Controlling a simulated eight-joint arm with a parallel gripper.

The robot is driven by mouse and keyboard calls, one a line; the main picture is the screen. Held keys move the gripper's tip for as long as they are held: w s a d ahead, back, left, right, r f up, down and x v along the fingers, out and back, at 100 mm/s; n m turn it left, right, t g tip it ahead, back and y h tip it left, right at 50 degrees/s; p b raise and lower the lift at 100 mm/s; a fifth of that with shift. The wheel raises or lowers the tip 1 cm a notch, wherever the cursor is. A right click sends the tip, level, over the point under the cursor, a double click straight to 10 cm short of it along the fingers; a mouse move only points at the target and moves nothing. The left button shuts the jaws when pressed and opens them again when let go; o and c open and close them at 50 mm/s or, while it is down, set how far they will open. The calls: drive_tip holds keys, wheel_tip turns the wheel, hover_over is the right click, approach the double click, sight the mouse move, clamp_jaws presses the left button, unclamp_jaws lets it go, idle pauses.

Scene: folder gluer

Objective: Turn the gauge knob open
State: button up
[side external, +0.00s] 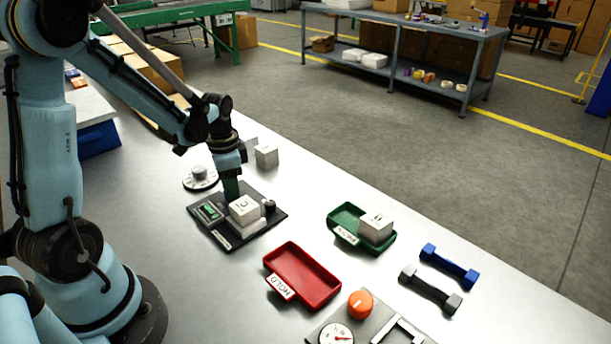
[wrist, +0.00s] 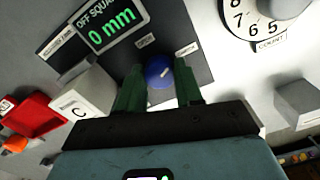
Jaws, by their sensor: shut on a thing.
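The gauge is a dark plate (side external: 222,237) with a lit green display (side external: 210,212); in the wrist view the display (wrist: 110,30) reads "OFF SQUARE 0 mm". A white block with a letter (side external: 243,209) sits on it and shows as "C" in the wrist view (wrist: 88,92). The round blue gauge knob (wrist: 158,70) has a short pale mark and two small labels beyond it, too blurred to read surely. My gripper (wrist: 159,88) has its green fingers shut on the knob's two sides. In the side view my gripper (side external: 232,188) reaches down at the plate's back edge and the knob is hidden.
A numbered count dial (side external: 200,178) and a white block (side external: 266,156) stand behind the gauge.

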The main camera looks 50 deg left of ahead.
drive_tip(key=n, duration=0.6)
drive_tip(key=shift+n, duration=0.3)
drive_tip(key=n, duration=0.6)
drive_tip(key=shift+n, duration=0.3)
drive_tip(key=o, duration=1)
drive_tip(key=shift+o, duration=0.2)
drive_tip(key=shift+r, duration=0.1)
wheel_tip(320, 180, up, 12)
